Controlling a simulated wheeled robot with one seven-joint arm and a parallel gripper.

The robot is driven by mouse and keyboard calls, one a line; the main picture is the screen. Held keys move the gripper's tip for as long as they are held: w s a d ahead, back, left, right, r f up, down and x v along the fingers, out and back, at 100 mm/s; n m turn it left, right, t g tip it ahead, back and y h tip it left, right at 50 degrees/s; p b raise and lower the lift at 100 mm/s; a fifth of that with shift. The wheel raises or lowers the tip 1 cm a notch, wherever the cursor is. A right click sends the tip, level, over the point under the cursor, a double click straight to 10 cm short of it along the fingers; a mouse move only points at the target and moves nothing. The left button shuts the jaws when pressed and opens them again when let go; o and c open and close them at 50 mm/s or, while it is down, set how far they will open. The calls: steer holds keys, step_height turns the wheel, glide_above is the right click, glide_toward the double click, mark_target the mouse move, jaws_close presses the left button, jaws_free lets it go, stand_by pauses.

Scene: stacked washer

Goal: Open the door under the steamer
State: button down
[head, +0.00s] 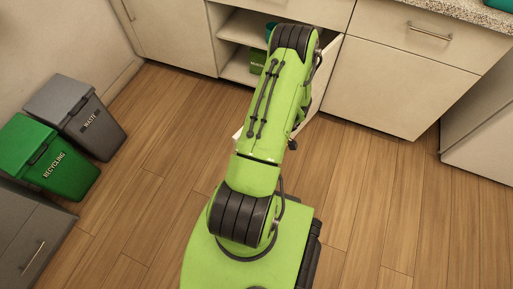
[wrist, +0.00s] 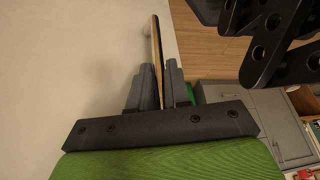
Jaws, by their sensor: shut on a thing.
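The cabinet door (head: 326,73) stands swung out from its frame, its right side at the cabinet and its pale face largely hidden behind my arm in the head view. In the wrist view its pale face (wrist: 80,70) fills the left side. A thin tan handle bar (wrist: 157,45) stands off that face. My gripper (wrist: 160,75) is shut on this handle, with one dark finger on each side of it. In the head view my arm hides the gripper and the handle. The steamer is not in view.
The cabinet opening (head: 236,55) shows shelves and a green box (head: 258,66). A grey waste bin (head: 78,115) and a green recycling bin (head: 48,160) stand at left. Wood floor (head: 150,140) between is clear.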

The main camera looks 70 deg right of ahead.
steer(key=c, duration=1.4)
jaws_free()
steer(key=shift+c, duration=0.2)
steer(key=p+v, duration=0.5)
steer(key=v, duration=1)
steer(key=shift+r, duration=0.4)
steer(key=shift+s, duration=0.15)
